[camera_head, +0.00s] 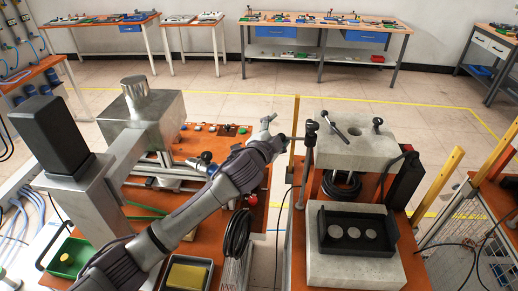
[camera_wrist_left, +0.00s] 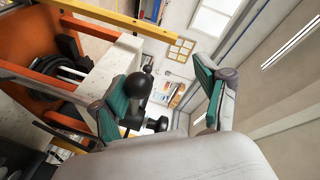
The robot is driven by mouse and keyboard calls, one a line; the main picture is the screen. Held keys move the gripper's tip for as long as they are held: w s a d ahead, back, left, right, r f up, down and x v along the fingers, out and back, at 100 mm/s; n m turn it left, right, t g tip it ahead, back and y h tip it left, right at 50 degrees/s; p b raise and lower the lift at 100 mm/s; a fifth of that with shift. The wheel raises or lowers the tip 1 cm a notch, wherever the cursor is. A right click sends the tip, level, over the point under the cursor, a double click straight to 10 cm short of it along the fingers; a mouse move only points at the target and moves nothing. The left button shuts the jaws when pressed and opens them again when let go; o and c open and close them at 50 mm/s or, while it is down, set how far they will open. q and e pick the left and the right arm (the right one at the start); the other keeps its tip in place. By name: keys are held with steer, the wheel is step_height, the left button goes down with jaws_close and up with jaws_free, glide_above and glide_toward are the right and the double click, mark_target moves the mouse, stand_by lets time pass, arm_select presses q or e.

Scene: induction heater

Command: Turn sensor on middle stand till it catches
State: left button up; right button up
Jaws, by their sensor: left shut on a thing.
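My left arm reaches in from the lower left, and its gripper (camera_head: 284,132) is at the left side of a dark upright stand with a black sensor head (camera_head: 311,127). In the left wrist view, my gripper (camera_wrist_left: 165,100) has two teal pads. A black rounded sensor part (camera_wrist_left: 138,88) lies against the left-hand pad, and a gap shows toward the other pad. My left gripper is shut on the sensor, though the exact contact is partly hidden. Two more small black-headed pieces, one at the middle (camera_head: 334,127) and one at the right (camera_head: 377,123), stand on the concrete block. My right gripper is not in view.
The pale block (camera_head: 352,150) sits behind a black tray (camera_head: 335,254) with several round discs. A yellow post (camera_head: 294,115) rises close to my gripper. A coiled black cable (camera_head: 236,236) hangs below my arm. Tables with tools line the back; the floor between is clear.

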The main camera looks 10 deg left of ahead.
arm_select(q)
steer(key=p+v, duration=0.4)
steer(key=v, duration=1)
steer(key=shift+a, duration=0.2)
stand_by(0.4)
steer(key=shift+r, duration=0.1)
